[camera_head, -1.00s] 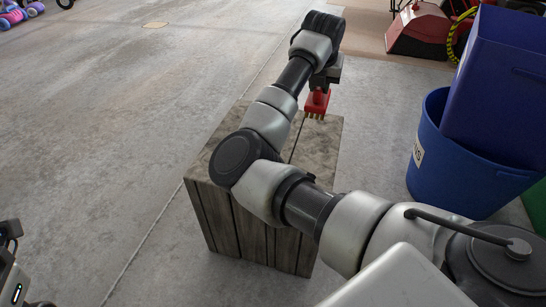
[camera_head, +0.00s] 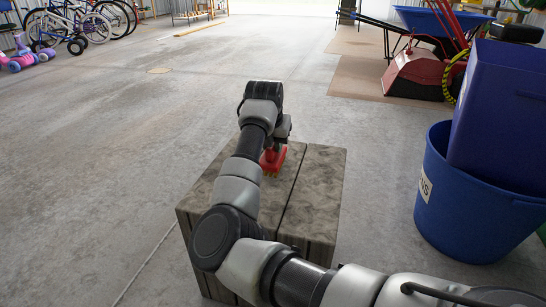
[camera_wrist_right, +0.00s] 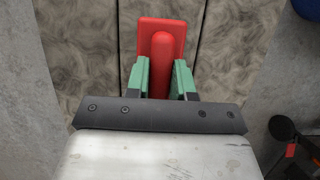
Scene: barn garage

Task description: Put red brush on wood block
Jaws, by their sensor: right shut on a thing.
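The red brush (camera_head: 272,161) is held by my right gripper (camera_head: 274,147) over the far part of the wood block's top. Its bristles point down; I cannot tell whether they touch the wood. The wood block (camera_head: 313,199) is a grey, planked box on the floor, partly hidden behind my right arm. In the right wrist view, the green fingers of my right gripper (camera_wrist_right: 161,75) are shut on the handle of the red brush (camera_wrist_right: 160,32), with the planked top of the block (camera_wrist_right: 92,45) below. My left gripper is not in view.
A blue bin (camera_head: 462,210) holding a dark blue box (camera_head: 503,115) stands right of the block. A red machine (camera_head: 414,76) and a blue wheelbarrow (camera_head: 440,20) are at the back right. Bicycles (camera_head: 88,22) stand at the far left. The concrete floor to the left is clear.

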